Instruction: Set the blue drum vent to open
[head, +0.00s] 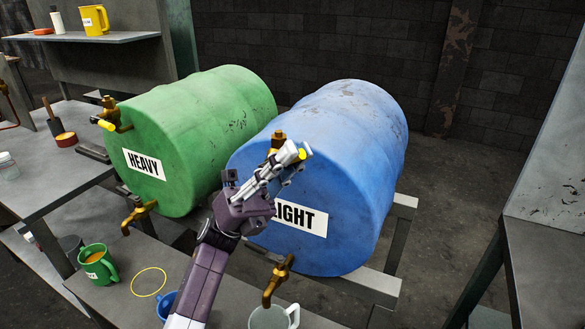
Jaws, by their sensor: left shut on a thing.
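The blue drum (350,150) lies on its side on a metal rack, its label partly hidden so that "IGHT" shows. Its brass vent (278,139) sits high on the front face. The vent's yellow handle (305,153) shows at my fingertips, pointing right; the rest is hidden behind my fingers. My left gripper (293,160) reaches up across the drum's front and is shut on this handle. My right gripper is not in view.
A green drum (200,125) labelled "HEAVY" lies to the left, with its own yellow-handled vent (107,125) and brass tap (137,212). The blue drum's tap (277,280) hangs above a pale mug (270,318). A green mug (97,262) and a blue mug (166,303) stand nearby.

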